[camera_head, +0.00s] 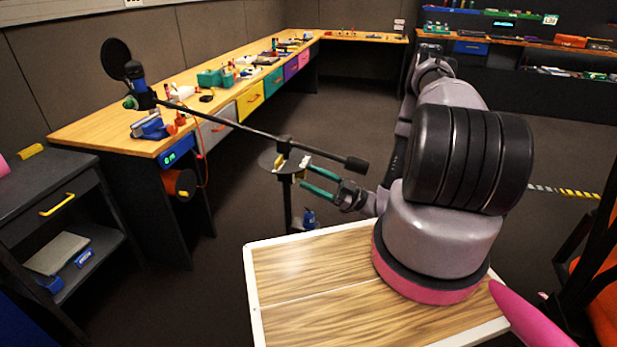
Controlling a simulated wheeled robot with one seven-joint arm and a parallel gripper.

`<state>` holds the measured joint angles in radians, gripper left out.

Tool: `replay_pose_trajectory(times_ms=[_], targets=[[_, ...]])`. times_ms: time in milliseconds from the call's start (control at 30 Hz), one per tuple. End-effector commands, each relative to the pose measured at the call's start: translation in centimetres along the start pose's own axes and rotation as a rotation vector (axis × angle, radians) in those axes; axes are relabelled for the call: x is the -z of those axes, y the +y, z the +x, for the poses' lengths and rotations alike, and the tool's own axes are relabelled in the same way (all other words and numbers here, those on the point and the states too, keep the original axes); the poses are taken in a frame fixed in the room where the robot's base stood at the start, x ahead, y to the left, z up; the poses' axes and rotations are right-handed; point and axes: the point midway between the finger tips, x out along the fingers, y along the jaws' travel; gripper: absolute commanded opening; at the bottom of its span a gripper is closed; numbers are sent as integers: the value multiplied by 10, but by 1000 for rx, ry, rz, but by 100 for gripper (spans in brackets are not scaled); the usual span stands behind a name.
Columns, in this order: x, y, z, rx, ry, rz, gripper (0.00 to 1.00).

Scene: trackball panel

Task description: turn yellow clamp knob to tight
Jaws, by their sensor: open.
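A dark stand carries a long dark boom (240,124) with a round black disc at its far left end. A dark round plate (266,161) sits where boom and post meet. Small yellow parts show there, one of them the apparent yellow clamp knob (300,175) on the side facing my gripper. My gripper (304,173) reaches in from the right with two teal fingers, open and apart. Its tips are close to the yellow part, which appears between them. I cannot tell whether they touch it, and the knob's turn is too small to read.
A wooden workbench (220,88) with coloured drawers and many small tools runs along the left wall. A dark cabinet (70,195) stands at the left. A wood-topped surface with a white rim (249,290) lies below my arm. Open floor lies behind the stand.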

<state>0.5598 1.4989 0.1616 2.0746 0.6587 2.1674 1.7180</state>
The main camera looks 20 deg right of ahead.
Motion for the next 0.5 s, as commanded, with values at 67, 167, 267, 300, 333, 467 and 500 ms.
replay_pose_trajectory(times_ms=[67, 167, 267, 300, 333, 467, 500], targets=[[0, 0, 8, 2, 0, 0, 72], [0, 0, 13, 1, 0, 0, 72], [0, 0, 15, 0, 0, 0, 72], [0, 0, 15, 0, 0, 0, 72], [0, 0, 15, 0, 0, 0, 72], [0, 0, 15, 0, 0, 0, 68], [0, 0, 15, 0, 0, 0, 52]])
